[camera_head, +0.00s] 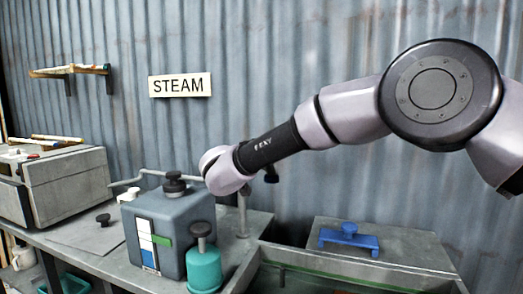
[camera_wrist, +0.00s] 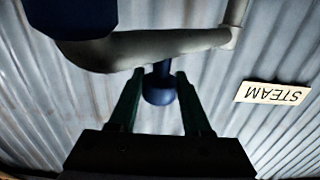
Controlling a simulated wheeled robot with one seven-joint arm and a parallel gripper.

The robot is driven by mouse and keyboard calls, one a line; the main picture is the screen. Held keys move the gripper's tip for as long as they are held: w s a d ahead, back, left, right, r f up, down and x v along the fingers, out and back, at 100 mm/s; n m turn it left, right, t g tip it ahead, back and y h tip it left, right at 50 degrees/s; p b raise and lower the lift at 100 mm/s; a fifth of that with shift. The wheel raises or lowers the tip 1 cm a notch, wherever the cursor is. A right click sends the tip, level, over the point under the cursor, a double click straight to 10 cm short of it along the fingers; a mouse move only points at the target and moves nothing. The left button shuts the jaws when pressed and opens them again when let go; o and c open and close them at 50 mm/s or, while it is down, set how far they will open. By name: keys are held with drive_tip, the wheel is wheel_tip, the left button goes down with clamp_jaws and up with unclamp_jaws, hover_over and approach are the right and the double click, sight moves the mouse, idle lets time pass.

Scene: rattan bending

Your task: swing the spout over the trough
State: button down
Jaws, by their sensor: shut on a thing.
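In the wrist view, a grey pipe, which looks like the spout (camera_wrist: 150,46), runs across the top with a bend at its right end. A dark blue round knob (camera_wrist: 159,92) on a short stem is joined to it. My gripper (camera_wrist: 160,74) is shut on the knob's stem, one finger on each side. A thin grey pipe (camera_head: 155,172) shows behind the blue-grey boiler (camera_head: 170,228). The trough (camera_head: 350,275), a grey open box, is at the lower right.
A STEAM sign (camera_head: 180,85) hangs on the corrugated wall and shows upside down in the wrist view. A teal pot (camera_head: 204,268) stands before the boiler. A blue handle (camera_head: 348,238) sits on a grey panel behind the trough. A grey case (camera_head: 65,185) is at left.

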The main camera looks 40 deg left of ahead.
drive_tip(key=shift+c, duration=1.7)
unclamp_jaws()
drive_tip(key=shift+w, duration=0.1)
drive_tip(key=v, duration=1)
drive_tip(key=shift+s+d, duration=0.15)
drive_tip(key=shift+s, duration=0.2)
